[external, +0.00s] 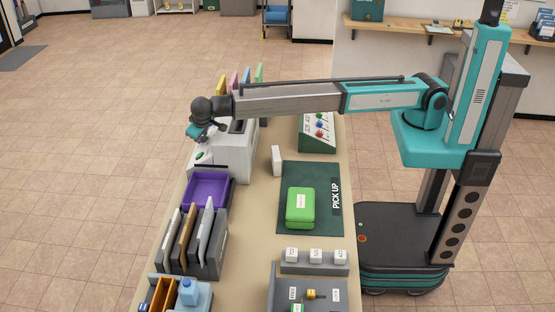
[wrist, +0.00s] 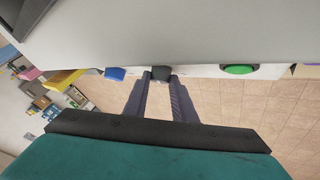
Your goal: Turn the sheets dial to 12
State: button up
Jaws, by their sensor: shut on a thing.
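A light grey machine (external: 236,158) stands on the long counter, and its pale body (wrist: 170,30) fills the top of the wrist view. A black knob (wrist: 161,73) sticks out of its face, between a blue knob (wrist: 115,74) and a green button (wrist: 239,69). My gripper (wrist: 160,85) is shut on the black knob, with one finger at each side. In the external view my gripper (external: 203,133) is at the machine's left side, with its fingertips hard to make out. No dial label or number is readable, so I cannot tell the knob's setting.
A purple tray (external: 207,188) and a grey rack (external: 205,262) of upright envelopes stand in front of the machine. A green parcel (external: 300,207) lies on the dark green mat (external: 268,215). A green panel with coloured knobs (external: 318,132) stands behind. Open floor lies left of the counter.

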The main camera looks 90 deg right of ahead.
dwell(0.3)
jog(key=o, duration=1)
jog(key=shift+a+r, duration=0.1)
jog(key=shift+b+v, duration=0.3)
jog(key=shift+v, duration=6.5)
jog(key=shift+o, duration=0.2)
